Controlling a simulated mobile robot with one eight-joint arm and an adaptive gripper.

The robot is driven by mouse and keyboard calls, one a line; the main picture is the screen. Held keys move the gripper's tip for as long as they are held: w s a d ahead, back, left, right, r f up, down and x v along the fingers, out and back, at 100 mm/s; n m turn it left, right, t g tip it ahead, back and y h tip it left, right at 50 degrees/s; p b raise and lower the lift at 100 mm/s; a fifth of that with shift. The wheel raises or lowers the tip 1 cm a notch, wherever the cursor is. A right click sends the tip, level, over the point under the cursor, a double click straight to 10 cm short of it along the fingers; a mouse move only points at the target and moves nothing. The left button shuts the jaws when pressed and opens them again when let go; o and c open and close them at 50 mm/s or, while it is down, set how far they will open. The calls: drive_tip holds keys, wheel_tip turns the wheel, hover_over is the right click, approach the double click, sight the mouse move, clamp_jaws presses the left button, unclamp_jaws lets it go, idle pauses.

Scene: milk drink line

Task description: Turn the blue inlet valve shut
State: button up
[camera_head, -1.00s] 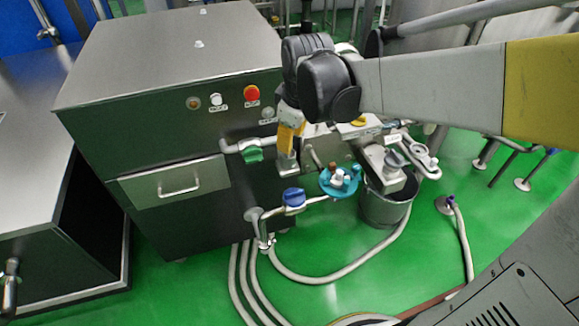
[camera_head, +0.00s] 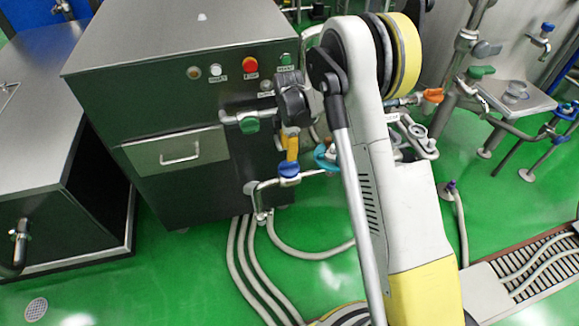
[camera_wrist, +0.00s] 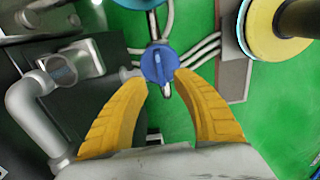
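The blue inlet valve (camera_head: 288,169) sits on a steel pipe in front of the dark cabinet. In the wrist view the blue valve (camera_wrist: 158,63) is just beyond my fingertips, its raised handle bar running up and down the picture. My gripper (camera_wrist: 163,78) is open, with one yellow finger on each side of the valve's near edge. I cannot tell whether either finger touches it. In the head view my gripper (camera_head: 291,156) is directly above the valve, pointing down, partly hidden by its own body.
A teal wheel (camera_head: 325,157) is close on the right, partly hidden by my arm. The dark cabinet (camera_head: 170,100) with buttons stands behind. Hoses (camera_head: 262,270) run across the green floor below.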

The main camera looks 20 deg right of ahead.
sight(289, 163)
wheel_tip(289, 163, down, 7)
drive_tip(key=shift+r+b, duration=0.1)
drive_tip(key=shift+b, duration=1.15)
drive_tip(key=shift+c, duration=0.5)
clamp_jaws()
